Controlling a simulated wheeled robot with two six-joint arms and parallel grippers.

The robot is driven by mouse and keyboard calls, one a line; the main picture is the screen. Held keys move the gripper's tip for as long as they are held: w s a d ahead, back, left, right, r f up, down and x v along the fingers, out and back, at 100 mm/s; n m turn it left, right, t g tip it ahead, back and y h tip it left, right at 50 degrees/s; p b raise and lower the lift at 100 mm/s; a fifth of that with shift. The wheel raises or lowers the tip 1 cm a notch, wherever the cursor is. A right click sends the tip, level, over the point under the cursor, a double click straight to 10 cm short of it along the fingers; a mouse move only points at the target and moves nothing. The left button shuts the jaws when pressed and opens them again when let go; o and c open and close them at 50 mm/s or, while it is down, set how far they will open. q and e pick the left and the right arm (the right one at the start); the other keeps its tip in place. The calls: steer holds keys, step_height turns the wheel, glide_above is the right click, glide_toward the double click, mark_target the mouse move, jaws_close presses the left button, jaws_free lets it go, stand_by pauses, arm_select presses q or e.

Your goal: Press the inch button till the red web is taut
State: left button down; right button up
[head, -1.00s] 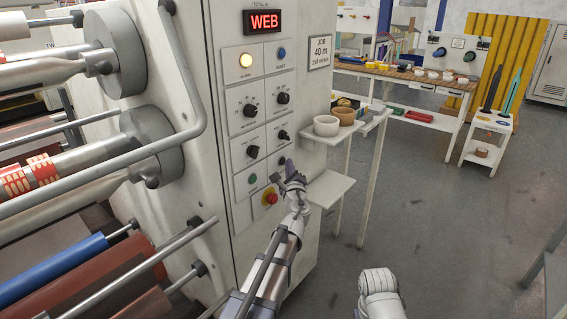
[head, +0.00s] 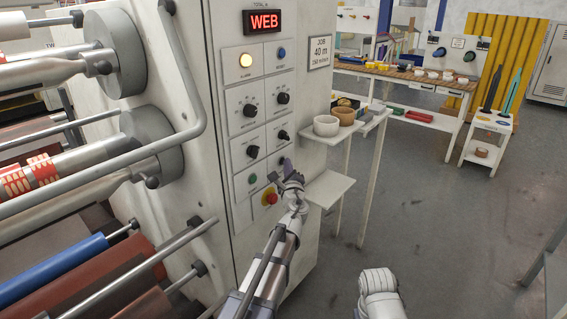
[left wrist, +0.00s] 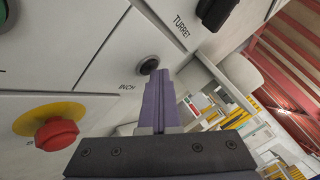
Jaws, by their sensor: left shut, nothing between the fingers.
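The inch button (left wrist: 149,64) is a dark round button in a grey ring, above the INCH label on the pale panel. My left gripper (left wrist: 158,76) is shut and empty, its fingertips right at the button's lower right edge; I cannot tell whether they touch or press it. In the head view my left gripper (head: 287,166) is at the panel's lower right and covers the button. The red web (head: 95,271) shows as brownish-red material around the rollers at the lower left; its tautness is unclear. My right gripper is out of view.
A red emergency-stop knob (left wrist: 56,134) on a yellow disc and the black turret knob (left wrist: 214,12) flank the button. A small shelf (head: 328,188) stands just right of the panel.

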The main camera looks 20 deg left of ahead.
arm_select(q)
steer(key=shift+d, duration=0.1)
steer(key=shift+s+d, duration=0.3)
steer(key=shift+d, duration=0.3)
steer(key=shift+d, duration=0.1)
steer(key=d, duration=0.1)
steer(key=s+d, duration=0.1)
steer(key=d, duration=0.2)
steer(key=shift+s+d, duration=0.25)
steer(key=shift+s, duration=0.1)
stand_by(0.5)
